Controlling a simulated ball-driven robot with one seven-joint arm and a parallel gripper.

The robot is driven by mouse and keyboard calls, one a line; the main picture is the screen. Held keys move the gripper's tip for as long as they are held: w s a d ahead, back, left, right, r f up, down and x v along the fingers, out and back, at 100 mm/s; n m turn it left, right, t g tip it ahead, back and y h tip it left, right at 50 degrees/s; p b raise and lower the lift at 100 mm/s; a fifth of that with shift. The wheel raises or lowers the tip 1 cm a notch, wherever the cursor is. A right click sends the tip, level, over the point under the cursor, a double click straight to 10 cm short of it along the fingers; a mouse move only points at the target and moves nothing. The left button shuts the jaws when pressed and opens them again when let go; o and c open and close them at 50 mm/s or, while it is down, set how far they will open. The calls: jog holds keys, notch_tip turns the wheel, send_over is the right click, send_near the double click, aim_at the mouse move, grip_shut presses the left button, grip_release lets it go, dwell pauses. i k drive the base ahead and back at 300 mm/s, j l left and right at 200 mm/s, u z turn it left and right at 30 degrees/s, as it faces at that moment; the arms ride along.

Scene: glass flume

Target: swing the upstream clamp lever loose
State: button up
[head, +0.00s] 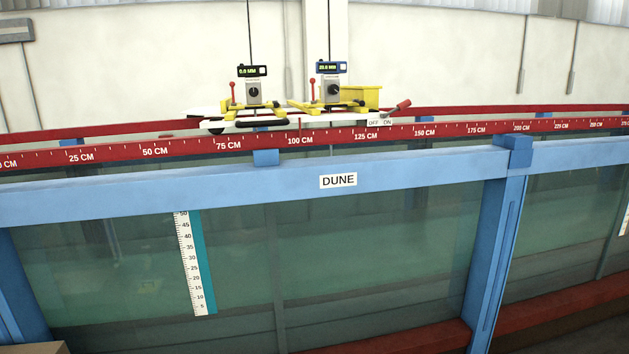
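A white carriage (222,113) sits across the red rails at roughly 75 to 130 cm on the scale. Two yellow clamp frames stand on it, one at left (240,105) and one at right (312,105). Each has an upright lever with a red knob: the left lever (232,92) and the right lever (313,90). The frames do not show which one is upstream. Another lever with a red grip (401,106) slants up to the right beside an OFF/ON label (380,122). My gripper is not in view.
The blue flume beam (420,172) with a DUNE label (338,180) and the red scaled rail (190,146) run across in front of the carriage. Glass panels (370,250) lie below, with a blue post (500,240).

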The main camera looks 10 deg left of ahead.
aim_at(312, 81)
jog(key=i+j, duration=0.15)
jog(key=i, duration=0.3)
jog(key=i+j+u, duration=0.15)
jog(key=i, duration=0.3)
jog(key=i+l+u, duration=0.1)
jog(key=i+u, duration=0.15)
jog(key=i, duration=0.95)
